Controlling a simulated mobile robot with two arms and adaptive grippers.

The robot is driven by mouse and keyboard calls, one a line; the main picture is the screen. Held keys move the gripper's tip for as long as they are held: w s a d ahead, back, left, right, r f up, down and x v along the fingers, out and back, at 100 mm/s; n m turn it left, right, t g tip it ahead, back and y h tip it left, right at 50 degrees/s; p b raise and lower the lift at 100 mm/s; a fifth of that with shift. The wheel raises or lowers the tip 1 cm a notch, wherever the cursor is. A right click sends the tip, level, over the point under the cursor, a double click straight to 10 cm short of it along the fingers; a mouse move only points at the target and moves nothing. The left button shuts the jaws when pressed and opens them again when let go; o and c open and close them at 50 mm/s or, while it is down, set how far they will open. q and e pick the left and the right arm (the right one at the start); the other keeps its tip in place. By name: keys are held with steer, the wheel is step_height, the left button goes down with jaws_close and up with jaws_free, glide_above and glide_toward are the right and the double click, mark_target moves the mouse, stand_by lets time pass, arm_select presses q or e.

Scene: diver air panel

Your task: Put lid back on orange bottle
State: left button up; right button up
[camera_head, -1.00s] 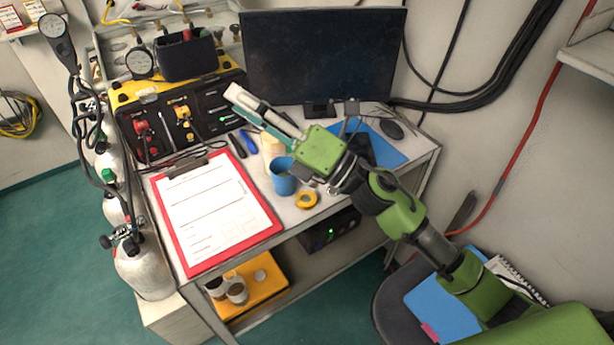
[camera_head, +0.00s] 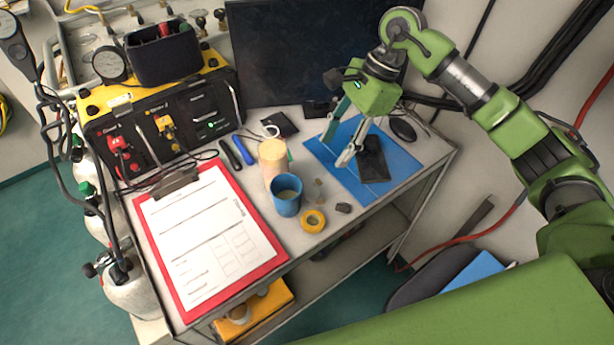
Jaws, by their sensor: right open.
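A pale orange bottle (camera_head: 272,158) stands upright on the table behind a blue cup (camera_head: 286,194). Its top looks flat and pale; I cannot tell whether a lid is on it. No separate lid can be made out for certain. My right gripper (camera_head: 338,147) points down over the blue mat (camera_head: 400,162), to the right of the bottle and apart from it. Its two fingers are spread, with nothing between them. A dark flat device (camera_head: 373,160) lies on the mat beside the fingers. My left gripper is not in view.
A yellow tape roll (camera_head: 313,221) and a small dark block (camera_head: 343,208) lie near the front edge. A red clipboard (camera_head: 276,262) fills the left side. A monitor (camera_head: 285,55) and a yellow-black air panel (camera_head: 95,108) stand behind. A mouse (camera_head: 403,128) lies right.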

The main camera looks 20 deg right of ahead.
steer(key=p, duration=0.2)
glide_toward(314, 192)
steer(key=shift+s+a+f, duration=0.25)
steer(key=shift+a+f, duration=0.35)
steer(key=shift+f, duration=0.05)
steer(key=shift+a+f, duration=0.1)
steer(key=shift+f, duration=0.25)
steer(key=shift+a+f, duration=0.1)
steer(key=shift+f, duration=0.2)
steer(key=shift+a+f+p, duration=0.15)
steer(key=shift+f+p, duration=0.2)
steer(key=shift+p, duration=0.3)
steer(key=p+x, duration=0.1)
steer(key=x, duration=0.2)
steer(key=shift+w+f+p, duration=0.1)
steer(key=shift+f+p, duration=0.2)
steer(key=shift+p, duration=0.05)
steer(key=shift+a+f, duration=0.1)
steer(key=shift+f, duration=0.25)
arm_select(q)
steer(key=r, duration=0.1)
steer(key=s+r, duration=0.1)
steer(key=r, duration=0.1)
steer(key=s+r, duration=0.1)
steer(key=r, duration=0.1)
